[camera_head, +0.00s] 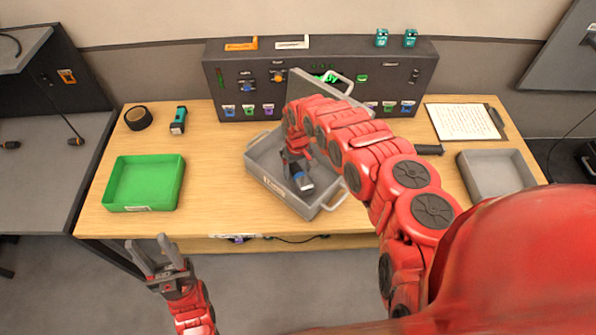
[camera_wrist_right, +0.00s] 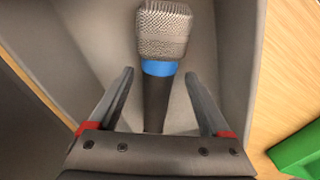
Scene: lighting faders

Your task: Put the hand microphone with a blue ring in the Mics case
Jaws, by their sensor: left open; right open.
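The hand microphone (camera_head: 302,183) has a silver mesh head, a blue ring and a dark handle. It lies inside the grey open case (camera_head: 318,205), which has a small label on its front wall, too small to read. In the right wrist view the microphone (camera_wrist_right: 160,68) lies against the grey case floor (camera_wrist_right: 205,45). My right gripper (camera_wrist_right: 159,78) is open, with one finger on each side of the handle just below the blue ring and gaps on both sides. My left gripper (camera_head: 154,244) is open and empty, in front of the table at the left.
A green tray (camera_head: 112,207) stands at the left and a grey tray (camera_head: 529,180) at the right. A black tape roll (camera_head: 138,118) and a teal-and-black device (camera_head: 179,120) lie behind the green tray. A dark rack panel (camera_head: 225,80) stands along the back, behind the case's raised lid.

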